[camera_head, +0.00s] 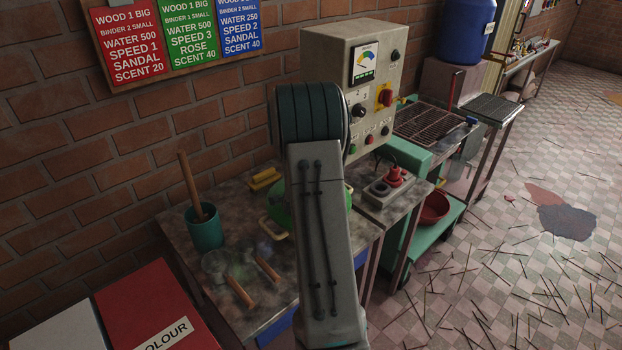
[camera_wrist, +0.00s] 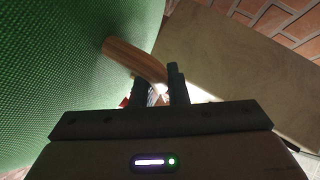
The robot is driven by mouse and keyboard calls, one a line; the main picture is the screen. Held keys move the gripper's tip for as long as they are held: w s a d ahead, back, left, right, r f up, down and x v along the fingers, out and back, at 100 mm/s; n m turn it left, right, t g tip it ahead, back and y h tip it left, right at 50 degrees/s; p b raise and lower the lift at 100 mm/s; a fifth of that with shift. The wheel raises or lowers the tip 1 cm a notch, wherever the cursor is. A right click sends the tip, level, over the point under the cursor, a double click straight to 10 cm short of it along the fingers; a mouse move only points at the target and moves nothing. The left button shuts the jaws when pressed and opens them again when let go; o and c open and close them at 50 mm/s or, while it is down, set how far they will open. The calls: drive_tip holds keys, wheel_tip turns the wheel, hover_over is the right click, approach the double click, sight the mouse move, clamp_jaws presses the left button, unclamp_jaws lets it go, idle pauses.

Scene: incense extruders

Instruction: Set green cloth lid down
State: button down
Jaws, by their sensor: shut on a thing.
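The green cloth lid (camera_wrist: 70,80) fills the left of the wrist view, with a woven green surface and a curved wooden handle (camera_wrist: 133,58). My gripper (camera_wrist: 160,84) is shut on this handle. In the head view a round green shape (camera_head: 280,209) shows at the side of my arm, above the worktable; most of it and my gripper are hidden behind the arm. I cannot tell whether the lid's underside touches anything.
The worktable (camera_head: 185,255) holds a green cup (camera_head: 205,228) with a wooden stick, scoops with wooden handles (camera_head: 240,291) and a yellow item (camera_head: 264,179). A control machine (camera_head: 335,45) stands behind. A red box (camera_head: 150,300) is at front left.

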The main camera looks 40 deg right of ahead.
drive_tip(key=shift+f, duration=0.15)
drive_tip(key=c, duration=1.4)
unclamp_jaws()
drive_tip(key=shift+a+r, duration=0.1)
drive_tip(key=shift+r, duration=0.15)
drive_tip(key=b+v, duration=0.3)
drive_tip(key=v, duration=0.9)
drive_tip(key=s+a+r+n+y, duration=0.1)
drive_tip(key=a+r+n+y, duration=0.2)
drive_tip(key=a, duration=0.4)
drive_tip(key=s+a+n+g+y, duration=0.1)
drive_tip(key=s+a+n+y, duration=0.15)
drive_tip(key=a+n, duration=0.3)
drive_tip(key=a+r+n+y, duration=0.2)
drive_tip(key=a+n+y, duration=0.15)
drive_tip(key=a, duration=0.35)
drive_tip(key=s+a+r+n+g, duration=0.1)
drive_tip(key=s+a+n+g, duration=0.1)
drive_tip(key=s+n, duration=0.3)
drive_tip(key=s+a+r+n+g, duration=0.1)
drive_tip(key=s+a+n+g, duration=0.2)
drive_tip(key=s, duration=0.8)
drive_tip(key=shift+s+a+r+n+y, duration=0.2)
drive_tip(key=shift+a+n+y, duration=0.1)
drive_tip(key=shift+a+n, duration=0.85)
